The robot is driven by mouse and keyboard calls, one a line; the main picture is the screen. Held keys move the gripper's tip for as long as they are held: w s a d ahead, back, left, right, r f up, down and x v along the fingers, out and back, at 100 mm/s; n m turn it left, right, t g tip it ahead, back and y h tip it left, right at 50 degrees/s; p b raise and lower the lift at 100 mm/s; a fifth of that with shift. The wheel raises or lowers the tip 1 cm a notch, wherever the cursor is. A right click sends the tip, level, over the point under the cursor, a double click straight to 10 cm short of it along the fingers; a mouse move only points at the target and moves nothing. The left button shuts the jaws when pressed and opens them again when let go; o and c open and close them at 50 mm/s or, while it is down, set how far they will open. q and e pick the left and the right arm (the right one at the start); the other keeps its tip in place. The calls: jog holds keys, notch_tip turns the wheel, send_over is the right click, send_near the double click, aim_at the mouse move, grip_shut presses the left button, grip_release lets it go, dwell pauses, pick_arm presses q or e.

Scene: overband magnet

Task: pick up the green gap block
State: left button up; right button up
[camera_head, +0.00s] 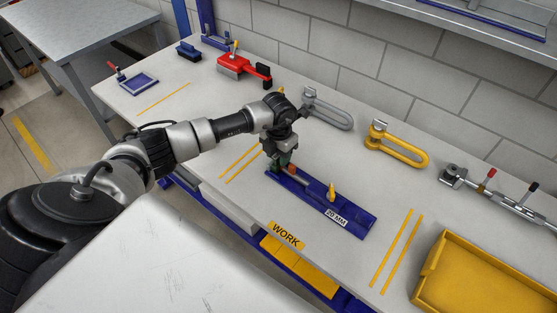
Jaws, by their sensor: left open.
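My left gripper (283,158) points down over the left end of a blue tray (352,227) labelled "20 MM". Its jaws are open. A small dark green patch (282,161) shows at the fingertips, low over the tray; it may be the green gap block, mostly hidden by the gripper. I cannot tell whether the fingers touch it. A small red-orange piece (291,168) is just right of the fingertips. A yellow peg (331,192) stands upright on the tray. My right gripper is not in view.
A grey looped shackle (335,117) and a yellow one (403,149) lie behind the tray. A red tool (236,66) sits farther back. A yellow bin (440,272) stands at front right. Yellow lines mark the bench, clear between tray and bin.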

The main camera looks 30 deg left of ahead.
pick_arm(q)
jog(key=shift+f, duration=0.35)
grip_shut()
jog(key=shift+r, duration=0.1)
jog(key=shift+r, duration=0.55)
notch_tip(320, 180, up, 2)
jog(key=shift+r+b, duration=0.2)
jog(key=shift+b, duration=0.35)
jog(key=s+d+r+b, duration=0.2)
jog(key=d+r, duration=0.5)
jog(key=d, duration=0.4)
jog(key=shift+s+d+r, duration=0.15)
jog(key=shift+d+r, duration=0.05)
jog(key=shift+d, duration=0.05)
